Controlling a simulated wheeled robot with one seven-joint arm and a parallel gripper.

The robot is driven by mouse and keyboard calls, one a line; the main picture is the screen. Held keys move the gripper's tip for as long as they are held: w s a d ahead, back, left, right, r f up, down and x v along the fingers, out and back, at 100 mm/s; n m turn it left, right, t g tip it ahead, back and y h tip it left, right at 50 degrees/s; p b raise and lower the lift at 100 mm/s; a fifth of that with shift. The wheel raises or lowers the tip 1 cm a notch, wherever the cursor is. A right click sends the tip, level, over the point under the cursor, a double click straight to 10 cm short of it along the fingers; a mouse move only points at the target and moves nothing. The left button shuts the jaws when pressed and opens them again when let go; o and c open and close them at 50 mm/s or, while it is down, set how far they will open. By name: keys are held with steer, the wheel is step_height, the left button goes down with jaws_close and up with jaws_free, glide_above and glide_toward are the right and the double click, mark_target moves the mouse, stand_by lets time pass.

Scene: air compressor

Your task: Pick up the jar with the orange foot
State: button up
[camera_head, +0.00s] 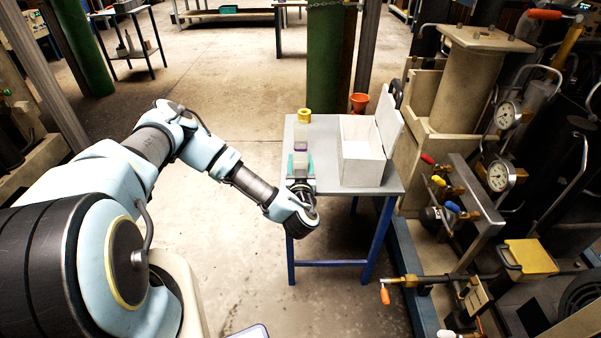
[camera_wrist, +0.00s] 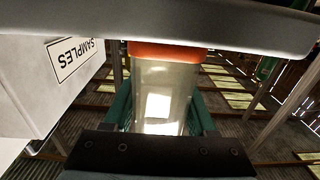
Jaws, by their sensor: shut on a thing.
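The jar with the orange foot (camera_wrist: 163,90) is in the wrist view, a pale, see-through body with an orange band at its upper end in the picture. My gripper (camera_wrist: 160,112) has its teal fingers on both sides of the jar and is shut on it. The orange end lies against a grey band across the top of the picture; I cannot tell whether they touch. In the head view my gripper (camera_head: 300,166) is at the small table's left side, and the jar's foot cannot be made out there.
The grey table (camera_head: 334,190) has blue legs. A white box (camera_head: 360,167) with its lid open stands right of my gripper; its SAMPLES label (camera_wrist: 68,57) shows in the wrist view. Behind are a yellow-capped jar (camera_head: 303,116), a purple-marked container (camera_head: 300,146) and an orange funnel-shaped thing (camera_head: 358,101).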

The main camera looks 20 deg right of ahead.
steer(key=c, duration=0.5)
step_height(320, 180, up, 10)
steer(key=shift+b, duration=0.35)
steer(key=o, duration=0.7)
jaws_close()
